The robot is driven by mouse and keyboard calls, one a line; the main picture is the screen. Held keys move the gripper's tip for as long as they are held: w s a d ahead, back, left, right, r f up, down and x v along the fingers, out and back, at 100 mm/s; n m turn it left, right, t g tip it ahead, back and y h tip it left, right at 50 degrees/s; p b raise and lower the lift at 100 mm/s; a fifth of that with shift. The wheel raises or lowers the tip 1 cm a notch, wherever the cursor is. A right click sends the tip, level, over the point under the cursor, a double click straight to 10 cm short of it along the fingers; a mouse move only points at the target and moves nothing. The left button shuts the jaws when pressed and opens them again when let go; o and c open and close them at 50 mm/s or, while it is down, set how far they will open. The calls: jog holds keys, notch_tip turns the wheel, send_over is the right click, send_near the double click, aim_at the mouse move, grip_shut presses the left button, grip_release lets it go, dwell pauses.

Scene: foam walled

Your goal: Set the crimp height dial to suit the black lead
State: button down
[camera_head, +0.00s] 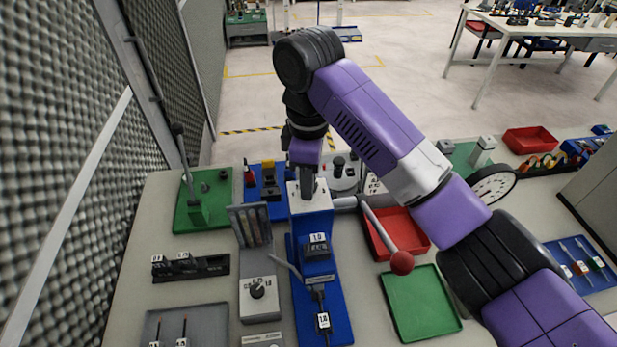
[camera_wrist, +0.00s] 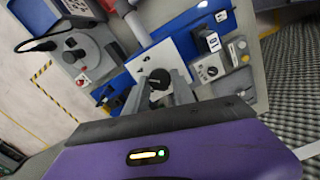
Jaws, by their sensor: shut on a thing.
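The blue press (camera_head: 312,228) stands on the bench, with a white plate (camera_wrist: 143,66) on its top. My gripper (camera_head: 307,190) reaches down onto that plate. In the wrist view my gripper (camera_wrist: 167,92) has its two fingers shut on a black round dial knob (camera_wrist: 159,78), which the head view hides. The dial's setting is not readable. A black die block (camera_head: 318,250) with a white number tag sits in the press. A black piece (camera_head: 323,321) with a tag lies on the front of the blue base. I cannot tell which item is the black lead.
A green tray (camera_head: 420,305) lies front right.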

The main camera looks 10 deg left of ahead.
jog(key=c, duration=1.1)
grip_release()
jog(key=shift+o, duration=0.2)
jog(key=shift+r, duration=3.9)
